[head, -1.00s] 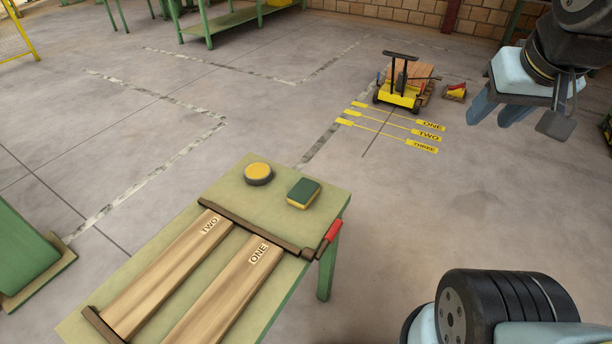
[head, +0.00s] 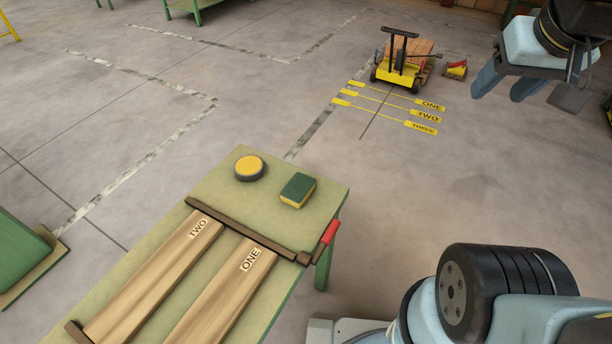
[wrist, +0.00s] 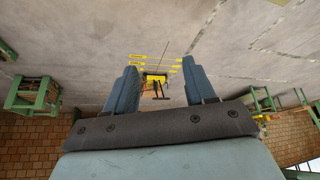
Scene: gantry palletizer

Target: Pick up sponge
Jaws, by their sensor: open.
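The sponge (head: 298,190), dark green on top with a yellow lower layer, lies flat on the pale green table (head: 230,208) near its far right corner. My gripper (head: 508,92) is at the upper right of the head view, in the air well away from the table, to the right of the sponge. Its two blue fingers are apart with nothing between them. In the wrist view my gripper (wrist: 158,88) also shows open and empty, facing the floor and the far yellow cart. The sponge is not visible in the wrist view.
A round yellow-and-black puck (head: 249,168) sits left of the sponge. A brown bar (head: 240,228), a red handle (head: 330,232) and two planks marked TWO (head: 165,270) and ONE (head: 225,290) are nearer. A yellow cart (head: 397,72) stands beyond on open floor.

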